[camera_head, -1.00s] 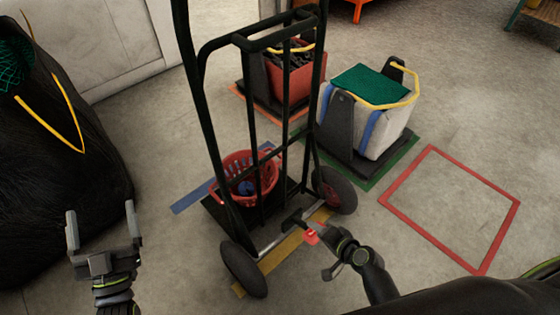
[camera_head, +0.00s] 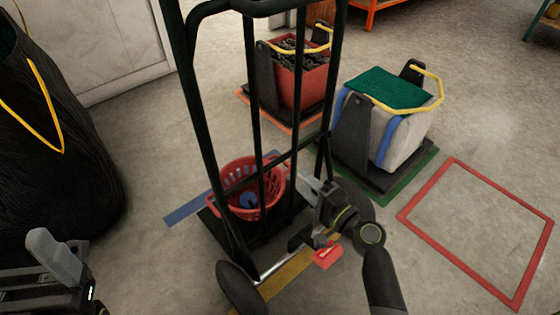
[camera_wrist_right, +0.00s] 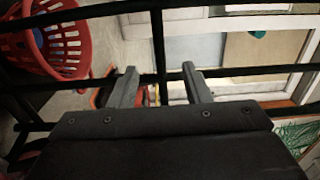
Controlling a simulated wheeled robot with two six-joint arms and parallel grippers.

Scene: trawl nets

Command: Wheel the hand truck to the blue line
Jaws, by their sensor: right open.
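The black hand truck (camera_head: 262,130) stands upright, its wheels by a yellow floor line (camera_head: 290,275). A red basket (camera_head: 283,188) with something blue inside sits on its toe plate. The blue line (camera_head: 183,213) lies on the floor beyond the plate, partly hidden by the truck. A small red pedal-like part (camera_head: 327,256) is at the axle. My right gripper (camera_head: 308,186) is at the truck's right side; in the right wrist view its open fingers (camera_wrist_right: 160,75) have a dark bar between them, not gripped. My left gripper (camera_head: 55,258) is low left, away from the truck, only one finger clear.
A large black bag (camera_head: 50,170) stands at left. A red bin (camera_head: 302,80) on an orange-marked spot and a white bin (camera_head: 410,140) on a green-marked spot stand behind the truck. An empty red square (camera_head: 480,225) is on the right. The floor between is clear.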

